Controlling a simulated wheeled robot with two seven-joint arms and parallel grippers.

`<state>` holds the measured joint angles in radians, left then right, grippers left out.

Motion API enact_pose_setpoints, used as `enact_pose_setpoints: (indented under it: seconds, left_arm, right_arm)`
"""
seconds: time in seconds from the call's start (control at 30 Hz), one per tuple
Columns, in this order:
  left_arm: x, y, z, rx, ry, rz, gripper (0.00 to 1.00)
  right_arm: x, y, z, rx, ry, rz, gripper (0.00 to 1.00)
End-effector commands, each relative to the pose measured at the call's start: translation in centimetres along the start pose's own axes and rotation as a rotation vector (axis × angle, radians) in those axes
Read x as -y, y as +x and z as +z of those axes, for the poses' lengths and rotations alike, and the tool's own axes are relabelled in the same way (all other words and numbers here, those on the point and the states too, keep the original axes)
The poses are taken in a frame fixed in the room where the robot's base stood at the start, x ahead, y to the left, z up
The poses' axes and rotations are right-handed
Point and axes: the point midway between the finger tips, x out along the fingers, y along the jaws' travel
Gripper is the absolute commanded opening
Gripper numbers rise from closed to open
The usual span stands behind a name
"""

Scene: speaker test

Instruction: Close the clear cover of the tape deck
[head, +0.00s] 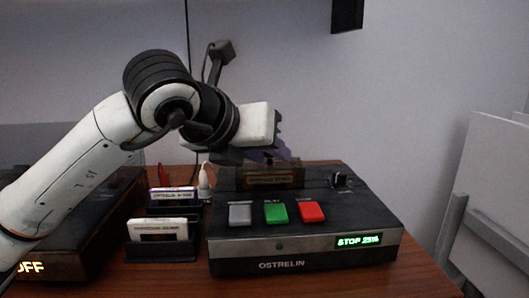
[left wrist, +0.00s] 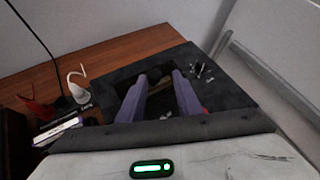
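The tape deck (head: 300,250) is a dark box with a grey, a green and a red button and a lit display reading "STOP 25%". Its clear cover (head: 270,178), brownish with a printed label behind or on it, appears to stand raised at the back of the deck top. My left gripper (head: 272,157) is just above and behind the cover's top edge; contact cannot be told. In the left wrist view its purple fingers (left wrist: 160,80) are spread apart over the deck (left wrist: 222,92), with a brownish part between them. My right gripper is not in view.
Two cassettes, one in front (head: 158,230) and one behind (head: 172,195), stand in dark holders left of the deck. A white cable plug (head: 205,182) is by the deck's back left. Another device with a lit "OFF" display (head: 30,267) is at far left. A wall is behind.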

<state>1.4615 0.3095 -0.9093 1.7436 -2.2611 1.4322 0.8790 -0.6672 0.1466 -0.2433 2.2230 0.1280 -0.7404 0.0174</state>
Motion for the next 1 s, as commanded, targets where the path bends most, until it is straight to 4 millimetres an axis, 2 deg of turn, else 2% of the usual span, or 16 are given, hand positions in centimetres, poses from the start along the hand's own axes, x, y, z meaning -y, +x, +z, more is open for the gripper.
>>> enact_pose_setpoints:
  seconds: [0.03,0.3,0.43,0.57,0.8,1.0]
  left_arm:
    - [-0.6,0.7,-1.6,-0.046,-0.005,0.015,0.36]
    - [-0.8,0.8,-1.6,-0.047,-0.009,0.019,0.36]
    - [-0.8,0.0,-1.5,-0.043,-0.01,0.019,0.36]
    - [-0.7,-2.0,-1.2,-0.036,-0.006,0.017,0.36]
    - [-0.2,-7.1,-0.4,-0.014,-0.002,0.007,0.36]
    - [0.0,-9.7,-0.1,-0.005,0.0,0.004,0.36]
  right_arm:
    - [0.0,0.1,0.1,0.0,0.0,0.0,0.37]
    - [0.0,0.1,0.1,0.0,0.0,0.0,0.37]
    - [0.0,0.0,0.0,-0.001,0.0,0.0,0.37]
    - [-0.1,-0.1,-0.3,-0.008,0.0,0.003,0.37]
    - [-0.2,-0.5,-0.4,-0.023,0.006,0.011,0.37]
    - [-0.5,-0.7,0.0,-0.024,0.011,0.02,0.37]
